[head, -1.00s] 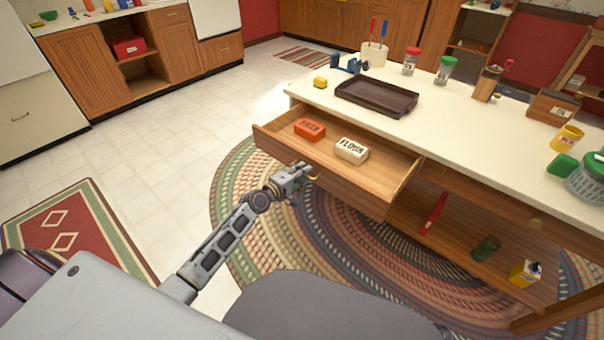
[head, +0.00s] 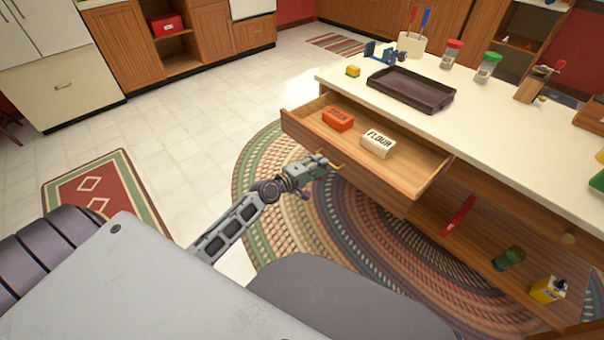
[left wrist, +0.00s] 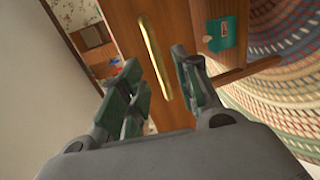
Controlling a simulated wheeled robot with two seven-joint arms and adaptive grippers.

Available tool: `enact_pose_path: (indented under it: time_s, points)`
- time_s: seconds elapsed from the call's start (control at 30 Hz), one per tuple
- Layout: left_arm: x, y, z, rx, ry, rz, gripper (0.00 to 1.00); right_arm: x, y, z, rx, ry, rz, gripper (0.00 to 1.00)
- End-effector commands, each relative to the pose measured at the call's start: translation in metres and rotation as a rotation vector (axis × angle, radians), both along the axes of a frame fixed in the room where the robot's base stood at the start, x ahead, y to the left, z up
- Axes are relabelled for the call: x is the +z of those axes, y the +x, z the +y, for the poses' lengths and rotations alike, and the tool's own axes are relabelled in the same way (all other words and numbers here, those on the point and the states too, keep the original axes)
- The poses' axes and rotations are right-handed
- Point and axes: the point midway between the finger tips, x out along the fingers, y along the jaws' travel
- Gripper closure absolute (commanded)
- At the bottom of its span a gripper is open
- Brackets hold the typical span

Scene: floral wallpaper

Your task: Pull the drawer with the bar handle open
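The wooden drawer (head: 375,180) under the white counter stands pulled out, its inside showing. Its brass bar handle (head: 341,172) is on the front face; in the left wrist view the handle (left wrist: 154,55) runs lengthwise between my fingers. My left gripper (head: 324,164) is right at the handle. In the left wrist view its two fingers (left wrist: 162,88) are apart, one on each side of the bar, with gaps showing beside it. An orange-red box (head: 338,118) and a white box marked FLOUR (head: 378,143) lie in the drawer. My right gripper is out of view.
Below, an open shelf holds a green jar (head: 509,257) and a yellow box (head: 548,289). A braided round rug (head: 300,215) covers the floor before the drawer.

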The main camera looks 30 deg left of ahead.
Motion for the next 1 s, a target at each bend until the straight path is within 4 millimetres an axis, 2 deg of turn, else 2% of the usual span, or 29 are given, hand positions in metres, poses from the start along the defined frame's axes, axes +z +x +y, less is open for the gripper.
enact_pose_path:
  time_s: [0.6, 1.0]
  points:
    - [0.010, -0.049, 0.017, -0.002, 0.000, 0.001, 0.68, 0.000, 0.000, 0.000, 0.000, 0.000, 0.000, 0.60]
    - [0.014, -0.068, 0.024, -0.001, 0.000, 0.001, 0.68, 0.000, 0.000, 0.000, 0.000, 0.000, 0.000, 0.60]
